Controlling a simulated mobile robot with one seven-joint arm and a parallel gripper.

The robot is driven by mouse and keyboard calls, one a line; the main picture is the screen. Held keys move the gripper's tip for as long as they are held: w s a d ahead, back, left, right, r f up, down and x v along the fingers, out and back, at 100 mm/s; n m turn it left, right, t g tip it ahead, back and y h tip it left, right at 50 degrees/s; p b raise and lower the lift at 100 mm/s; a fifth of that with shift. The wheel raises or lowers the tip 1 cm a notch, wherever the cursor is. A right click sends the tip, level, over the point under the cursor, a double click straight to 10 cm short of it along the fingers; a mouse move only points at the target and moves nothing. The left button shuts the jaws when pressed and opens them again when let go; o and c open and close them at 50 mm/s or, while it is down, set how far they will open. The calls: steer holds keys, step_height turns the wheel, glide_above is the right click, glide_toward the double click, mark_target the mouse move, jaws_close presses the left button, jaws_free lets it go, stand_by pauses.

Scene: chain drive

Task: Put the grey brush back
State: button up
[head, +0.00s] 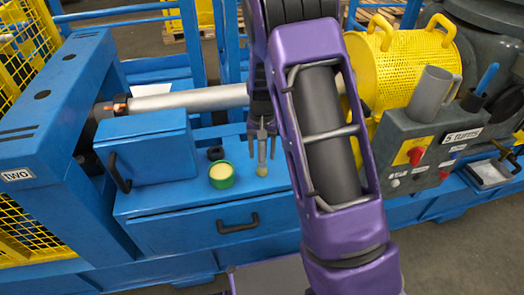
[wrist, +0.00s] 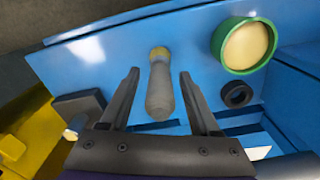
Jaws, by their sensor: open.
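The grey brush (wrist: 160,88) has a rounded grey handle and a yellowish tip. In the wrist view it lies between the two spread fingers of my gripper (wrist: 158,74), with a gap on each side. In the head view my gripper (head: 262,136) is above the blue bench top, and the brush (head: 262,156) shows below and between its fingers, pale end toward the bench. My gripper is open and not closed on it. I cannot tell whether the brush stands or lies on the bench.
A green tin (head: 222,175) with cream contents and a black ring (head: 215,153) are left of the brush. A blue box (head: 150,153) stands farther left. To the right are a control box (head: 405,135), a grey jug (head: 433,93) and a yellow mesh drum (head: 415,65).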

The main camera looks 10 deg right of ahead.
step_height(320, 180, up, 12)
steer(key=shift+r+p, duration=0.2)
steer(key=shift+p, duration=0.8)
